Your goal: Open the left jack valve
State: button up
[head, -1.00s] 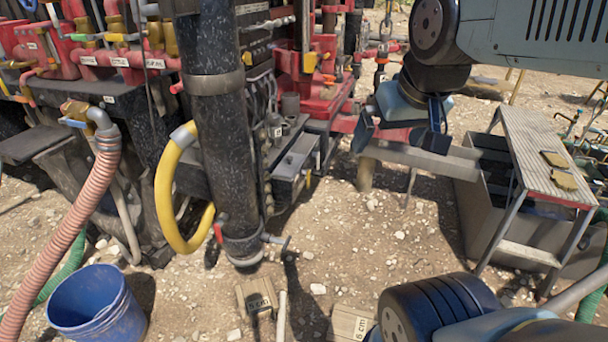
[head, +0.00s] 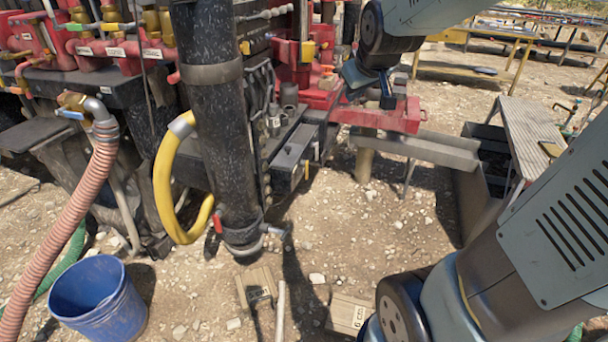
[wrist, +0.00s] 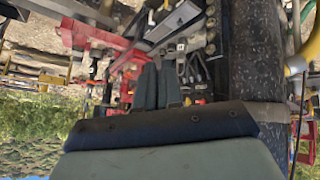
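I cannot tell for sure which fitting is the left jack valve. A lever with a yellow part (head: 308,50) is on the red frame behind the black column. More valves with labels and coloured handles (head: 115,50) line the red pipework at upper left. My gripper (head: 370,90) is by the red beam, right of the column, partly hidden by my own arm. In the wrist view, which is upside down, its two dark fingers (wrist: 157,88) lie side by side and look shut, with nothing seen between them. They point towards the machine's hoses and small fittings.
The thick black column (head: 215,120) stands left of my gripper with a yellow hose (head: 165,195) beside it. A red beam (head: 385,115) juts out below the gripper. A blue bucket (head: 98,300) and wooden blocks (head: 257,284) are on the gravel. A metal trough (head: 425,150) is at right.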

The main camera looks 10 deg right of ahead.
jog(key=w+f, duration=0.1)
jog(key=w, duration=0.2)
jog(key=w+f+n+t, duration=0.1)
jog(key=w, duration=0.2)
jog(key=w+f+n, duration=0.1)
jog(key=w+f, duration=0.1)
jog(key=w, duration=0.2)
jog(key=shift+d, duration=0.35)
grip_shut()
jog(key=w+f+n+t+y, duration=0.1)
jog(key=w+f+n+t, duration=0.25)
jog(key=w+f, duration=0.8)
jog(key=w+f+n+t, duration=0.2)
jog(key=w+f+n, duration=0.3)
jog(key=w+f, duration=0.7)
jog(key=s+a+f+n+t+y, duration=0.1)
jog(key=s+f+n+y, duration=0.1)
jog(key=f, duration=1.1)
jog(key=s+f+n+t+y, duration=0.1)
jog(key=s+f+n, duration=0.4)
jog(key=f, duration=0.8)
jog(key=shift+s+a+f+t+y, duration=0.25)
jog(key=shift+s+a+t+y, duration=0.15)
jog(key=shift+s, duration=0.85)
jog(key=shift+w, duration=0.1)
